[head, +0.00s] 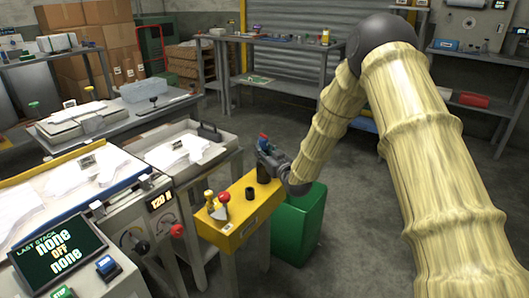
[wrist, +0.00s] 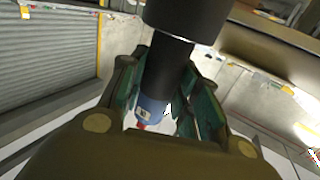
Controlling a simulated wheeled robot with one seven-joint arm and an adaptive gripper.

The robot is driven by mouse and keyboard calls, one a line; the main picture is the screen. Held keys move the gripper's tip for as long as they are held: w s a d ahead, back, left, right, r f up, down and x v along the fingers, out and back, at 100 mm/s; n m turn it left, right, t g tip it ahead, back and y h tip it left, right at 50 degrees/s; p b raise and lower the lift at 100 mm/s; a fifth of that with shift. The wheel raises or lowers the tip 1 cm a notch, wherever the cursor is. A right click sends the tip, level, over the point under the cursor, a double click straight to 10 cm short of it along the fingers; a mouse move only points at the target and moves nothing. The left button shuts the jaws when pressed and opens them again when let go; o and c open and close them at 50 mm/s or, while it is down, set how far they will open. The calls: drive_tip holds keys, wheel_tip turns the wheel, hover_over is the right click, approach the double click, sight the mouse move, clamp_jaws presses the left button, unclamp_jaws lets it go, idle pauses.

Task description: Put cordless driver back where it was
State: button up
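The cordless driver appears as a dark body with a blue and red end (head: 263,137) in the head view. In the wrist view its black shaft (wrist: 168,65) runs between my fingers, with a wide black end at the top and the blue part below. My gripper (head: 268,156) is shut on it above the back of the yellow stand (head: 236,237); the fingers (wrist: 162,88) lie on both sides of the shaft. A dark cylinder below my gripper meets the stand's outline; I cannot tell whether it touches the top.
On the yellow stand are a short black cup (head: 249,193), a red-knobbed tool (head: 224,198) and a wooden-handled tool (head: 209,198). A green bin (head: 300,226) stands right of it. The machine with a display (head: 55,249) is at left. Open floor lies at right.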

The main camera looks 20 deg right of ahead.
drive_tip(key=o, duration=0.4)
drive_tip(key=shift+r, duration=0.1)
drive_tip(key=s+d+p, duration=0.1)
drive_tip(key=s+d, duration=0.1)
drive_tip(key=s, duration=1)
drive_tip(key=s+a+f+m+g+h, duration=0.15)
drive_tip(key=s+f+g, duration=0.25)
drive_tip(key=s+f, duration=0.75)
drive_tip(key=s+a+f+g, duration=0.3)
drive_tip(key=s+f+g, duration=0.35)
drive_tip(key=f, duration=0.85)
drive_tip(key=s+f+g, duration=0.2)
drive_tip(key=s+f, duration=0.1)
drive_tip(key=s, duration=0.8)
drive_tip(key=s+a+f+g+h, duration=0.1)
drive_tip(key=s+f, duration=0.3)
drive_tip(key=s, duration=0.7)
drive_tip(key=s+f+m+g+h, duration=0.1)
drive_tip(key=s+f+g, duration=0.2)
drive_tip(key=s, duration=0.8)
drive_tip(key=shift+a+f+g, duration=0.35)
drive_tip(key=shift+a+g, duration=0.05)
drive_tip(key=shift+g, duration=0.15)
